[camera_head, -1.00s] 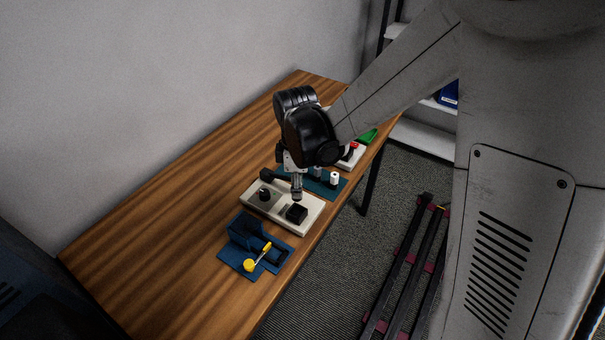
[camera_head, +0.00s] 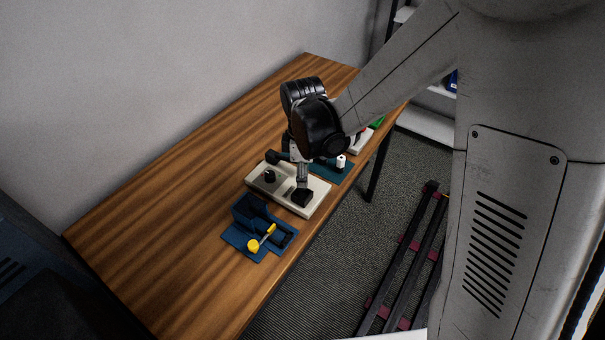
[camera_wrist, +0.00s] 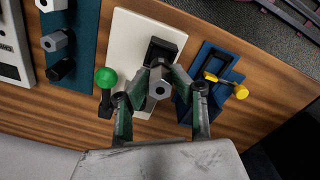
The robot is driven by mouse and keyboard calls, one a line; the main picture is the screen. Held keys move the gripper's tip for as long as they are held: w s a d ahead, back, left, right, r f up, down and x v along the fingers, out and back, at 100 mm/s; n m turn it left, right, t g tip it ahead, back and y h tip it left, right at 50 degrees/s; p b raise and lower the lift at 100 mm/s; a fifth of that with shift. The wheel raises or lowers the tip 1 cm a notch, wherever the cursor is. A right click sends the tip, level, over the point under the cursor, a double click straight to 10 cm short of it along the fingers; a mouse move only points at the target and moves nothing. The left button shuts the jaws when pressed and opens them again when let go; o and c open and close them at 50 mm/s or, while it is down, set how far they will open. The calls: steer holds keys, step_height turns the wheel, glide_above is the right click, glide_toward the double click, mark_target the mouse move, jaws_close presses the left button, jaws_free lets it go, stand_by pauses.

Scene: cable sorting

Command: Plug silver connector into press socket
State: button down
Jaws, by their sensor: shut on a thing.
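My gripper (camera_wrist: 160,93) is shut on the silver connector (camera_wrist: 159,89), a grey hexagonal piece seen end-on between the fingertips. In the head view my gripper (camera_head: 303,165) points down with the connector (camera_head: 303,178) hanging upright beneath it. The socket (camera_wrist: 161,50) also shows just beyond the connector in the wrist view. I cannot tell whether the connector has entered it; the fingers and connector hide part of the opening.
A green-knobbed black lever (camera_wrist: 105,78) stands close left of my fingers in the wrist view. A blue fixture (camera_head: 238,238) with a yellow-handled piece (camera_head: 255,243) sits nearby. A teal rack (camera_wrist: 73,25) holds other connectors. The table's left part (camera_head: 180,190) is clear.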

steer(key=shift+f+b, duration=2.65)
steer(key=shift+b, duration=0.2)
stand_by(1.1)
steer(key=c, duration=0.9)
jaws_free()
steer(key=shift+r, duration=0.15)
steer(key=shift+r+p, duration=1.9)
steer(key=shift+r, duration=1.5)
